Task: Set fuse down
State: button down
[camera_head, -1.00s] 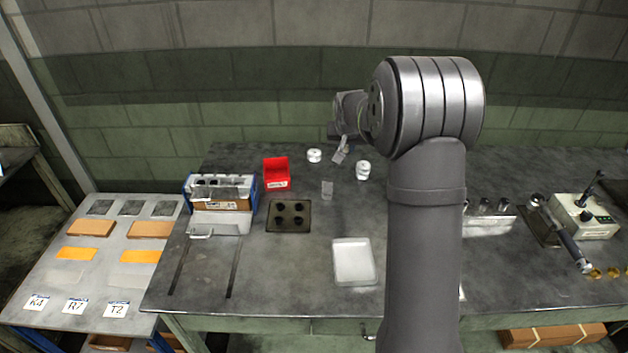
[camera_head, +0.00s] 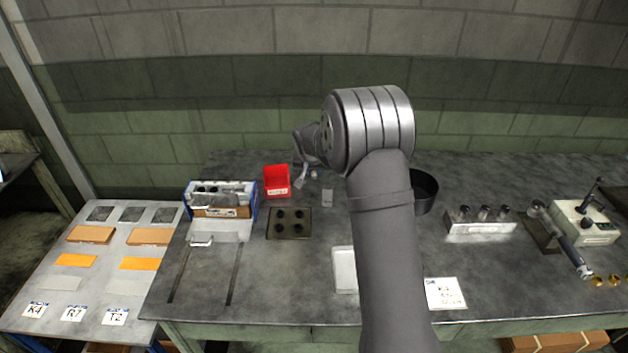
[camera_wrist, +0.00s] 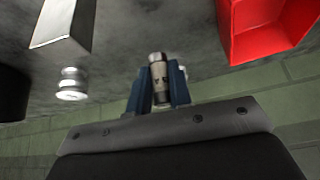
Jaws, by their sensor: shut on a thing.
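In the wrist view, my gripper (camera_wrist: 160,88) has its two blue fingers closed around the fuse (camera_wrist: 159,72), a small cylinder with a metal cap and dark marks on its pale body. The fuse's far end points up in the picture, toward the bench. In the head view, my gripper (camera_head: 302,178) is over the back of the bench, just right of the red bin (camera_head: 277,182). The fuse cannot be made out there. The red bin also shows at the upper right of the wrist view (camera_wrist: 262,30), apart from the fuse.
A grey block (camera_head: 327,197) stands right of the bin; a white ribbed piece (camera_wrist: 71,84) shows left of my fingers. A black round container (camera_head: 424,190) stands right.

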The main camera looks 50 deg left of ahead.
jog(key=shift+f, duration=1.85)
jog(key=shift+f, duration=0.1)
jog(key=c, duration=1.3)
grip_release()
jog(key=shift+r, duration=0.25)
jog(key=v, duration=1.1)
jog(key=shift+s+d+r, duration=0.15)
jog(key=shift+s+r, duration=0.05)
jog(key=shift+r, duration=0.1)
